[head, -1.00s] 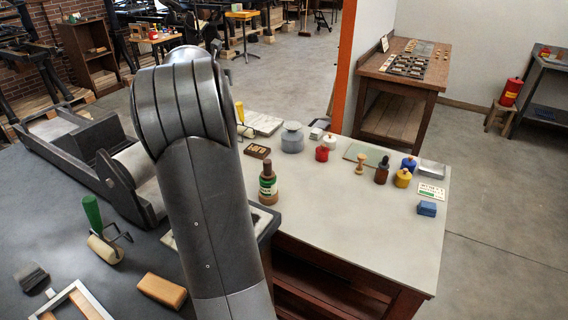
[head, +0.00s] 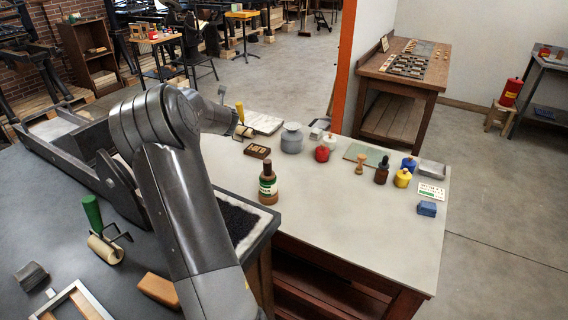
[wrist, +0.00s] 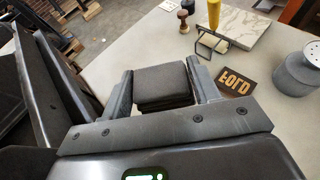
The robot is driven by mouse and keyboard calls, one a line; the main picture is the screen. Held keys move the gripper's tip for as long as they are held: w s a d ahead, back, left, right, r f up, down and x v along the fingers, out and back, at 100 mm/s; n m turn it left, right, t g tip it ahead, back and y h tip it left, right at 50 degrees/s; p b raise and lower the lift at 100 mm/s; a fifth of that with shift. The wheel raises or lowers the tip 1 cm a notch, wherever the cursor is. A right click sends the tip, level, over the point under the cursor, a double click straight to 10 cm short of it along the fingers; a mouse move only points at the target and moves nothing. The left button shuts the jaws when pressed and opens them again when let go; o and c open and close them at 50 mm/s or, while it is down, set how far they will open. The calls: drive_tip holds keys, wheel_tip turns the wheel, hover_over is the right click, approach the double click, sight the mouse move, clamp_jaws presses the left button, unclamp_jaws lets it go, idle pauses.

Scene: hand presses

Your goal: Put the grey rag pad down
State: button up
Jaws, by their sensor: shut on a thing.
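The grey rag pad (wrist: 163,86) shows in the wrist view as a dark grey, soft-edged block between the two fingers. My gripper (wrist: 160,66) is shut on it, one finger on each side. The pad is over or near the pale tabletop (wrist: 125,48); I cannot tell whether it touches it. In the head view my arm hides the pad and most of my gripper.
Near the pad are a yellow-handled roller (wrist: 213,22), a marble slab (wrist: 240,25), a lettered block (wrist: 238,82) and a grey pot (wrist: 298,72). A green-labelled bottle (head: 267,184) stands nearer. The pale table's front middle (head: 345,225) is clear.

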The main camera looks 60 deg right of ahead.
sight(222, 176)
drive_tip(key=f+n+y, duration=0.1)
drive_tip(key=f, duration=0.5)
drive_tip(key=f+n+t+y, duration=0.1)
drive_tip(key=f, duration=0.5)
drive_tip(key=a+f+n+y, duration=0.1)
drive_tip(key=f, duration=0.5)
drive_tip(key=shift+w+a+f+t+y, duration=0.1)
drive_tip(key=shift+w+f+t+y, duration=0.05)
drive_tip(key=shift+f+t+y, duration=0.2)
drive_tip(key=shift+f, duration=2.1)
drive_tip(key=shift+f, duration=0.1)
drive_tip(key=o, duration=1)
drive_tip(key=v, duration=0.7)
drive_tip(key=shift+s+a, duration=0.15)
drive_tip(key=shift+s, duration=0.1)
